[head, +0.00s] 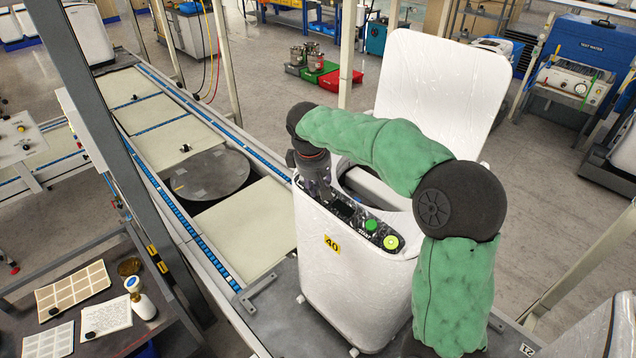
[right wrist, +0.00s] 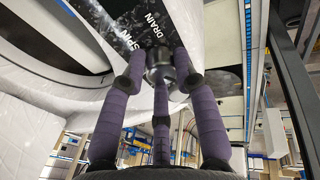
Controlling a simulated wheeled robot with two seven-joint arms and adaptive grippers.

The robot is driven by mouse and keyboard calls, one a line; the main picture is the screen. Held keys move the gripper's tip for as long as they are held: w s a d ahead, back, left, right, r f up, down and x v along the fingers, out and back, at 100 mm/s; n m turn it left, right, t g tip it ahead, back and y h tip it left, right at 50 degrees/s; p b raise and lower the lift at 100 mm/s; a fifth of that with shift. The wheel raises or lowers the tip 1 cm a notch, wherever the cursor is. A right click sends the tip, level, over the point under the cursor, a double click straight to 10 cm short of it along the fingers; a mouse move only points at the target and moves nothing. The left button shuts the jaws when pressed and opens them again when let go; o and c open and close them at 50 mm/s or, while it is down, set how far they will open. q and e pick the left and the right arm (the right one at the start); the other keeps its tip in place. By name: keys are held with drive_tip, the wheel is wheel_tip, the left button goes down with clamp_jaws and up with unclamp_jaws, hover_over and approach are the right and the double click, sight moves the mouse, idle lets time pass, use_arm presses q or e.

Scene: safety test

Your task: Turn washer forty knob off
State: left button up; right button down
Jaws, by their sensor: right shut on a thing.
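The washer (head: 350,290) is a white top-loading machine with a yellow 40 label (head: 332,243) on its front and its lid (head: 442,75) raised. Its dark control panel (head: 347,212) carries a green button (head: 371,226) and a yellow-green button (head: 391,242). My right gripper (head: 318,190) is at the far left end of this panel and hides that part. In the right wrist view, my purple fingers (right wrist: 160,68) are closed around a silver knob (right wrist: 158,77) beside the words SPIN and DRAIN (right wrist: 140,30). The knob's pointer cannot be made out. My left gripper is not in view.
A conveyor (head: 240,225) with pale panels and a round dark plate (head: 210,174) runs along the left of the washer. A dark post stands at the left. A bench (head: 110,330) with trays is at the lower left. Open floor lies behind.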

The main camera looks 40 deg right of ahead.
drive_tip(key=c, duration=0.9)
unclamp_jaws()
drive_tip(key=shift+c, duration=0.2)
drive_tip(key=v, duration=1.2)
